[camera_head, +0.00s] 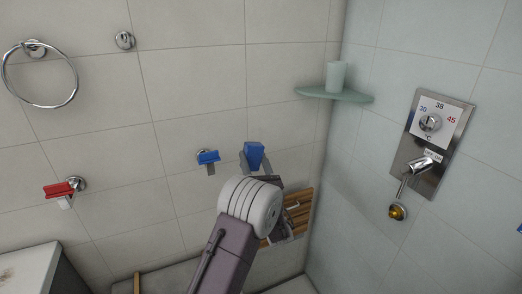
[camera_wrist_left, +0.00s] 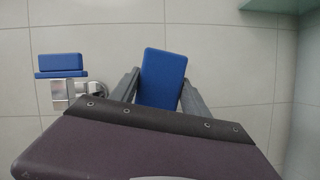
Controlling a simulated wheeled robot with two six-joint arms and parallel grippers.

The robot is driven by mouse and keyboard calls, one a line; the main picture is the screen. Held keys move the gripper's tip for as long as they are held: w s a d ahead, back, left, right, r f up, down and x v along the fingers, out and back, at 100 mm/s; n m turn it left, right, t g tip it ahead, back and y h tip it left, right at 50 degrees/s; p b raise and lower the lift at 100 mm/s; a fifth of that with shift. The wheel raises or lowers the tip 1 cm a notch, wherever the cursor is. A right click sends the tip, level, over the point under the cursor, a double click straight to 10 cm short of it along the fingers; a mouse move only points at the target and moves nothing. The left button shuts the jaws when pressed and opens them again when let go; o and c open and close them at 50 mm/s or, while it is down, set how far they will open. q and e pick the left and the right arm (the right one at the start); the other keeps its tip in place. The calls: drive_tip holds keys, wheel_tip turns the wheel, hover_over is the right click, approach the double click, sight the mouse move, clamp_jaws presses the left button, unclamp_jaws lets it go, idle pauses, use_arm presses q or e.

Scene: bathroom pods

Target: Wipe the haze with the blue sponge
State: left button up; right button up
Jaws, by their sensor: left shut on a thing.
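My left gripper (camera_head: 254,162) is shut on a blue sponge (camera_head: 254,153), held up in front of the tiled back wall. In the left wrist view the sponge (camera_wrist_left: 162,77) sits tilted between the two grey fingers (camera_wrist_left: 160,92), its upper end sticking out past them. I cannot make out the haze in either view. My right gripper is not in view.
A blue-topped piece (camera_head: 208,157) on a wall mount is left of the sponge; a red-topped one (camera_head: 60,189) is farther left. A corner shelf (camera_head: 350,97) holds a pale cup (camera_head: 336,75). A wooden slatted piece (camera_head: 298,210) and shower control (camera_head: 430,140) are to the right.

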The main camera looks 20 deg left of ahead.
use_arm(q)
drive_tip(key=shift+w+a, duration=0.3)
drive_tip(key=shift+a, duration=0.05)
drive_tip(key=shift+w+a+f+p, duration=0.1)
drive_tip(key=shift+w+a+p, duration=0.3)
drive_tip(key=shift+w+a, duration=1.6)
drive_tip(key=shift+s, duration=0.2)
drive_tip(key=shift+w+a, duration=0.2)
